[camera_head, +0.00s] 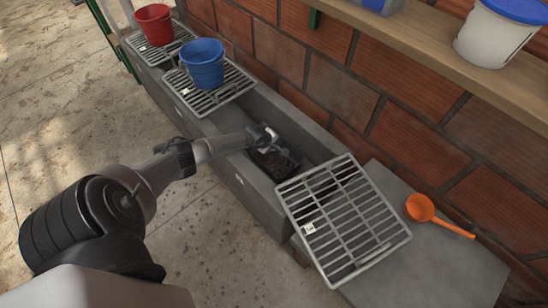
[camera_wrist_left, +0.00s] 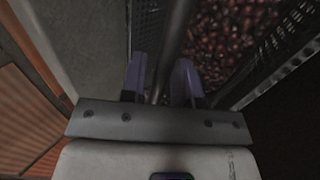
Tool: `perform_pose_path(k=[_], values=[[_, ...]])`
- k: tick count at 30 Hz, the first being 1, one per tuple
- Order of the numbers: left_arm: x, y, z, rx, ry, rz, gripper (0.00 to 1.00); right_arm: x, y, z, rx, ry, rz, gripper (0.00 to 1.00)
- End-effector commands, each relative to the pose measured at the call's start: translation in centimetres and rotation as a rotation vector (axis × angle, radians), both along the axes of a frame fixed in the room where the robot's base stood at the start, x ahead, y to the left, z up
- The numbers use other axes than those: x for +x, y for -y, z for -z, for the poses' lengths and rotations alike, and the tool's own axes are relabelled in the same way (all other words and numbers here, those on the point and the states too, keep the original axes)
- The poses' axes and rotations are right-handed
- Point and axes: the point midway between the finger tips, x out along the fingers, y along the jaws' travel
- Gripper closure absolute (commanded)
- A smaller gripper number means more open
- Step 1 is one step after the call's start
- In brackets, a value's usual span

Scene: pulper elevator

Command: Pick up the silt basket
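The silt basket (camera_head: 279,164) is a dark mesh basket down in the open stretch of the concrete trough. In the left wrist view, its black mesh wall (camera_wrist_left: 276,62) and reddish-brown contents (camera_wrist_left: 222,40) show. My left gripper (camera_head: 268,138) is over the trough at the basket. In the wrist view its two purple-grey fingers (camera_wrist_left: 160,80) are apart, one on each side of a grey bar (camera_wrist_left: 176,32) above the basket, perhaps its handle. Narrow gaps seem to show beside the bar, and I see no clear grip. My right gripper is in neither view.
A slatted grate (camera_head: 377,240) lies tilted over the trough's near end and the slab. A blue bucket (camera_head: 203,67) and a red bucket (camera_head: 154,27) stand on other grates. An orange ladle (camera_head: 421,208) lies on the slab. A brick wall and wooden shelf (camera_head: 430,45) border the right.

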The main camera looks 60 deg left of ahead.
Motion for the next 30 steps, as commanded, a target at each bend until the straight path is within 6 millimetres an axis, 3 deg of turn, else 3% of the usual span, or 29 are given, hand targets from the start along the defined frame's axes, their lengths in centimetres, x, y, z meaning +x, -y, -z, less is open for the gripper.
perform_pose_path(k=[9,26,30], values=[[0.0,0.0,0.0,0.000,0.000,0.000,1.00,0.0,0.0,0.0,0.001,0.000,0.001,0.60],[0.1,-0.1,-0.2,0.001,0.003,-0.001,1.00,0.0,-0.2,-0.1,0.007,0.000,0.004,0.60],[0.1,-0.1,-1.4,0.002,0.003,0.001,1.00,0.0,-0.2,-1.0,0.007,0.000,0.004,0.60]])
